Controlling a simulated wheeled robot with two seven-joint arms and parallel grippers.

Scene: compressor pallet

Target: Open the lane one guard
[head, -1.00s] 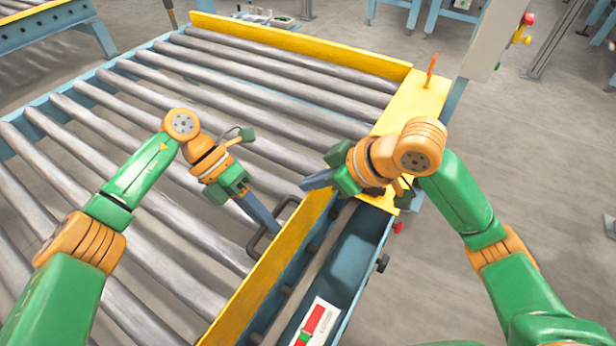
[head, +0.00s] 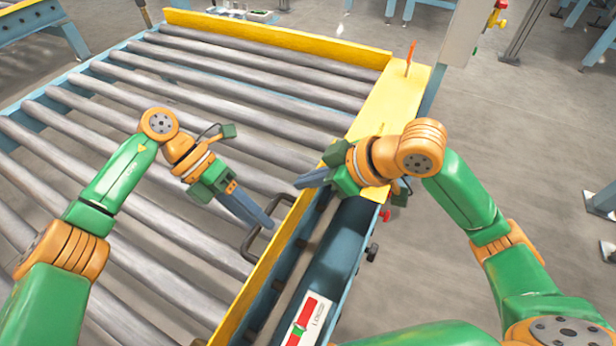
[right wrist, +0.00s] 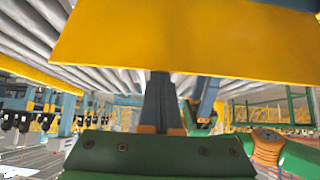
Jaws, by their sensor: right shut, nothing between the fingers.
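The yellow guard (head: 262,282) runs as a long upright strip along the right side of the roller bed, with a dark bar handle (head: 246,245) on its roller side. My left gripper (head: 268,222) is over the rollers with its blue-grey fingertips at the handle. I cannot tell whether they touch or enclose it, or how far apart they are. My right gripper (head: 300,182) is shut and empty, pointing left near the guard's far end. In the right wrist view, its fingers (right wrist: 158,95) sit under a large yellow panel (right wrist: 190,40) that hides their upper part.
Grey rollers (head: 190,85) fill the bed, with a yellow rail (head: 280,40) at the far edge. A yellow plate (head: 395,100) with an orange upright piece (head: 410,55) is at the far right corner. A blue channel (head: 335,250) holds a red-and-white label (head: 308,322). Open floor lies right.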

